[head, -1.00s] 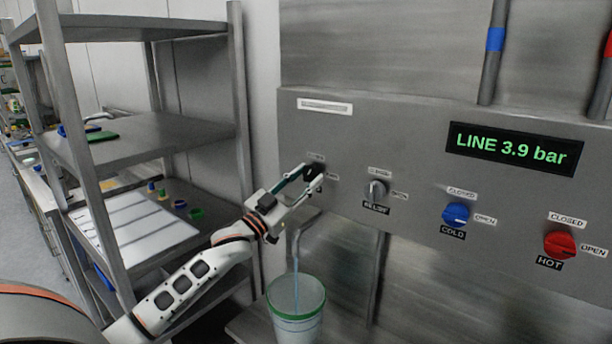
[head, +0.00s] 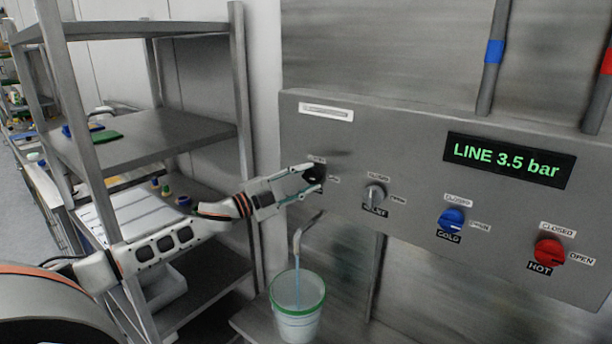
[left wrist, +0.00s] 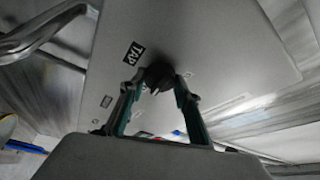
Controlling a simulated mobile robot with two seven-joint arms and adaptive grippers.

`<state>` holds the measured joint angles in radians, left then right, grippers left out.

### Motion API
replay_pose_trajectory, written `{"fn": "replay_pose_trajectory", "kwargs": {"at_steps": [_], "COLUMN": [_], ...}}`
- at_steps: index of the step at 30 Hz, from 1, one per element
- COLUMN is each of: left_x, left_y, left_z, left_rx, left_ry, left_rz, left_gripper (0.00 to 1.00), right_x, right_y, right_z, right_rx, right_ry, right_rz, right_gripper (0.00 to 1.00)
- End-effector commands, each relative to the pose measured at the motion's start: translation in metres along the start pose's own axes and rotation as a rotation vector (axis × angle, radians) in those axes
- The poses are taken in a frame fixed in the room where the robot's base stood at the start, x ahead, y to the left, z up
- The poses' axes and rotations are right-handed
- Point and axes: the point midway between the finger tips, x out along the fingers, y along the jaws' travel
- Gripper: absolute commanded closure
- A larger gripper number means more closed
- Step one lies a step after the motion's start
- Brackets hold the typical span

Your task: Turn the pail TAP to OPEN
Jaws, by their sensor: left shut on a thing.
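The black tap knob (head: 313,173) is at the left end of the grey panel. It also shows in the left wrist view (left wrist: 158,74), near a black TAP label (left wrist: 134,53). My left gripper (head: 316,180) reaches it from the left and is shut on it, one finger on each side in the left wrist view (left wrist: 160,80). The fingers hide part of the knob, so I cannot read its exact setting. Below, a bent spout (head: 303,232) points down over a pail (head: 298,325) with a green rim, and a thin bluish stream runs into it. My right gripper is not in view.
On the same panel (head: 410,140) are the grey RELIEF knob (head: 375,195), blue COLD knob (head: 451,219) and red HOT knob (head: 549,252). A display (head: 508,159) reads LINE 3.5 bar. A metal shelf rack (head: 170,135) stands close on the left.

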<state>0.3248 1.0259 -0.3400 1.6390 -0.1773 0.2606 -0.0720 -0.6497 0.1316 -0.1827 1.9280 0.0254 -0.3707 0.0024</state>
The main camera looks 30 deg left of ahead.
Motion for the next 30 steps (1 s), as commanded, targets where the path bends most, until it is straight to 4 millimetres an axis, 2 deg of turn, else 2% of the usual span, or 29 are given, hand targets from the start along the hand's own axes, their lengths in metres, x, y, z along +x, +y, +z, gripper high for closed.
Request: {"fn": "replay_pose_trajectory", "kwargs": {"at_steps": [4,9,26,27,28,30], "left_x": [-0.0002,-0.0001,-0.0001,-0.0001,-0.0001,0.0000], "left_y": [-0.0001,-0.0005,0.0002,0.0001,0.0000,-0.0002], "left_z": [0.0002,0.0001,0.0000,0.0000,0.0000,-0.0001], "left_rx": [0.068,0.117,0.142,0.142,0.142,0.141], "left_ry": [-0.001,-0.001,-0.001,-0.001,-0.001,0.000], "left_rz": [0.031,0.050,0.060,0.060,0.059,0.059], "left_gripper": [0.89,0.89,0.89,0.60,0.53,0.51], "right_x": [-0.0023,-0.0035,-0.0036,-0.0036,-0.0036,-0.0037], "right_y": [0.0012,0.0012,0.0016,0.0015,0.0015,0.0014], "right_z": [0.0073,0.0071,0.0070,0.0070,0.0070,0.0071], "right_rx": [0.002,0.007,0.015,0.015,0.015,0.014], "right_ry": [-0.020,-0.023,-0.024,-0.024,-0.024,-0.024], "right_rz": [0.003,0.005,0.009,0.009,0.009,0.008], "right_gripper": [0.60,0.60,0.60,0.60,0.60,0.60]}}
